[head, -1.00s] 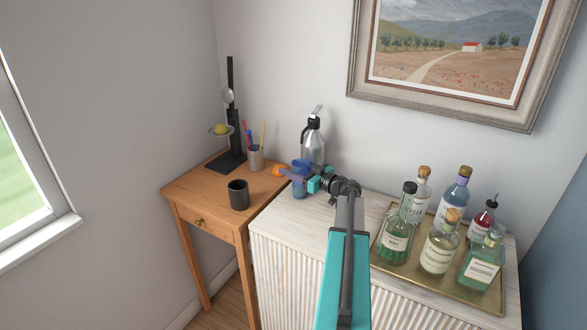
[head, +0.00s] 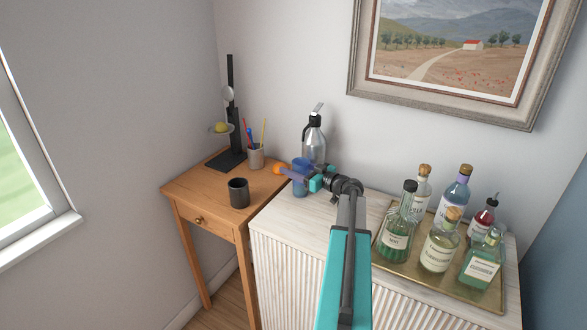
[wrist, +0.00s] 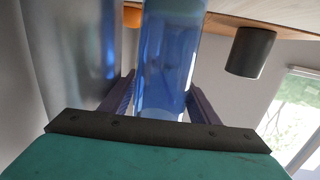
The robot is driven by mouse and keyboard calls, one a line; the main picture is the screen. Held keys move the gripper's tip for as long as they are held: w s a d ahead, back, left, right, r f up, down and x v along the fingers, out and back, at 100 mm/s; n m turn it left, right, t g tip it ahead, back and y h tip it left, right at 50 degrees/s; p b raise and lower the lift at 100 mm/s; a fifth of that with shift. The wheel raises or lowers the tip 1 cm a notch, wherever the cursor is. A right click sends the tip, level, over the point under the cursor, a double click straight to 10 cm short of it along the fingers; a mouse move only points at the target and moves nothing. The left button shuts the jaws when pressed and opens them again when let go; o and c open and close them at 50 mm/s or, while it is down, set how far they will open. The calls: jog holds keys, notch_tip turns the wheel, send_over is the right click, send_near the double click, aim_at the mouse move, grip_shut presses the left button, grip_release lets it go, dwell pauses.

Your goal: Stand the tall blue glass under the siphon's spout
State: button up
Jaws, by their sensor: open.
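The tall blue glass (head: 299,188) stands upright at the left end of the white cabinet top. My gripper (head: 295,173) reaches in from the right at the glass. In the wrist view the glass (wrist: 168,60) stands between the two open dark blue fingers (wrist: 158,100), with its end near the palm. Whether a finger touches it is unclear.
A wooden desk (head: 206,186) adjoins on the left, with a black cup (head: 238,193), a pen holder (head: 256,158), an orange object (head: 279,169) and a black stand (head: 231,130). A brass tray (head: 400,262) of bottles fills the cabinet's right side.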

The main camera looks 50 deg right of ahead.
aim_at(308, 172)
jog(key=s, duration=0.2)
jog(key=s+b, duration=0.1)
jog(key=s, duration=0.3)
jog(key=shift+s+d+r, duration=0.15)
jog(key=shift+s+d, duration=0.15)
jog(key=shift+s, duration=0.1)
jog(key=shift+r, duration=0.1)
dwell(0.4)
